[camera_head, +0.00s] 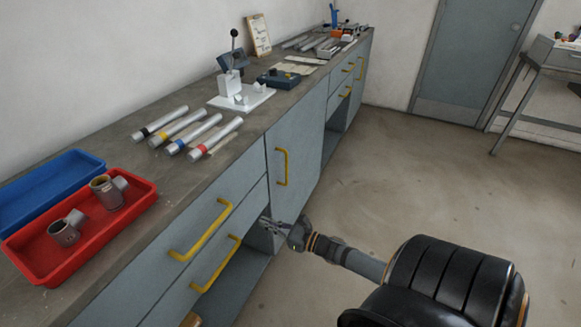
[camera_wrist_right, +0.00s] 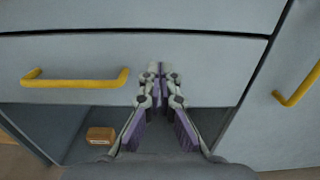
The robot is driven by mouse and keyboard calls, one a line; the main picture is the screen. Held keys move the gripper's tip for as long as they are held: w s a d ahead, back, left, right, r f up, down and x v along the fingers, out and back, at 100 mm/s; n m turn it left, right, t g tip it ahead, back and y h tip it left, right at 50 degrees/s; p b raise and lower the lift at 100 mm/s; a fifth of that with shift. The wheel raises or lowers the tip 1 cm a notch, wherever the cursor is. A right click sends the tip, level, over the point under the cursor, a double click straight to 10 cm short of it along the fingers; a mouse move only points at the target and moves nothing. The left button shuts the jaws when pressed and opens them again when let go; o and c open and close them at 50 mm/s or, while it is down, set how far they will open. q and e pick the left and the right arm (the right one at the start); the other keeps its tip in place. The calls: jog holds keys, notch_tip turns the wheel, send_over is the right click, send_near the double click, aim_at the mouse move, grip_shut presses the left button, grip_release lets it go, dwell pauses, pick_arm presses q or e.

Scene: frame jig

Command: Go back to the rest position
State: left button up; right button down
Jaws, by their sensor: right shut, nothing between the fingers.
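My right gripper (camera_head: 268,224) is shut and empty in front of the workbench's drawer fronts, near the right end of the lower drawer. Its closed fingers (camera_wrist_right: 156,72) also show in the right wrist view, in front of the lower drawer front (camera_wrist_right: 200,78). The lower yellow handle (camera_head: 215,265) is to the left of the fingers, apart from them; the wrist view shows a yellow handle (camera_wrist_right: 75,78) there too. My left gripper is not in view.
The bench top holds a red tray (camera_head: 149,196) with grey fittings, a blue tray (camera_head: 25,190), several banded tubes (camera_head: 185,133) and a white jig (camera_head: 240,98). A cabinet door handle (camera_head: 282,167) sticks out nearby. A brown box (camera_wrist_right: 100,136) sits in the open shelf below.

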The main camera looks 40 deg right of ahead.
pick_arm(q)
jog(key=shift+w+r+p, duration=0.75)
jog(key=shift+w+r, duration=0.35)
pick_arm(e)
jog(key=shift+v, duration=2.85)
jog(key=s+d+f+m+g+h+p, duration=0.35)
jog(key=s+f+m, duration=0.25)
jog(key=f+m, duration=0.5)
jog(key=s+d+f+m+g+h+p, duration=0.2)
jog(key=s+f+m+g+h+p, duration=0.3)
jog(key=f+m, duration=0.65)
pick_arm(q)
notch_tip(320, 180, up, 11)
jog(key=p, duration=0.2)
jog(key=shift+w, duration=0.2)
pick_arm(e)
jog(key=s+a+f+m+g, duration=0.2)
jog(key=s+a+m, duration=0.2)
jog(key=s, duration=0.3)
jog(key=s+a+f+m+g+y, duration=0.1)
jog(key=s+a+f+m+g, duration=0.1)
jog(key=s+m, duration=0.5)
jog(key=s+a+f+m+g, duration=0.3)
jog(key=s+a+f+m, duration=0.1)
jog(key=s, duration=0.4)
jog(key=shift+a+m, duration=0.9)
jog(key=shift+m, duration=0.35)
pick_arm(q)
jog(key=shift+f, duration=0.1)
